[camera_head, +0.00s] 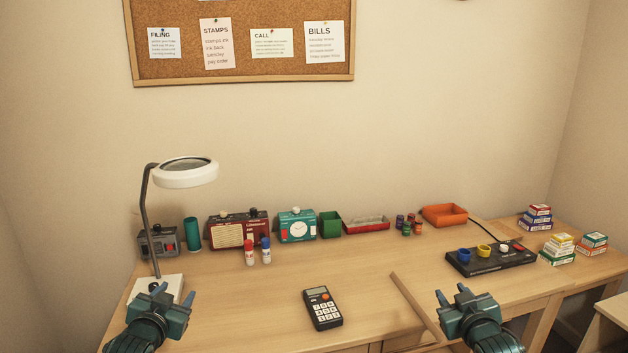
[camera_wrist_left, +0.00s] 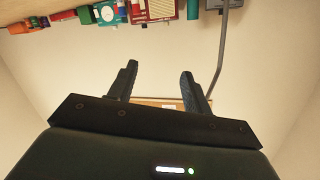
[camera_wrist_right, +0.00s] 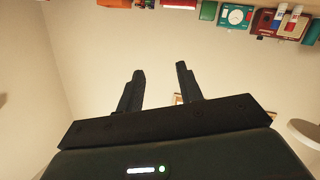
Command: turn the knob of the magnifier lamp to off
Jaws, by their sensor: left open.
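The magnifier lamp stands at the left end of the desk in the head view, with a white ring head (camera_head: 187,177), a grey bent pole (camera_head: 147,215) and a pale base (camera_head: 170,284). Its knob cannot be made out; my left gripper covers part of the base. The pole also shows in the left wrist view (camera_wrist_left: 222,50). My left gripper (camera_head: 174,293) is open and empty, in front of the lamp base in the picture. My right gripper (camera_head: 452,291) is open and empty at the desk's front right, well away from the lamp.
A grey device (camera_head: 158,243), a teal cup (camera_head: 192,233), a red radio (camera_head: 238,230) and a teal clock (camera_head: 297,226) line the back. A black calculator (camera_head: 322,309) lies front middle. A black panel (camera_head: 490,260) sits right. The middle desktop is mostly clear.

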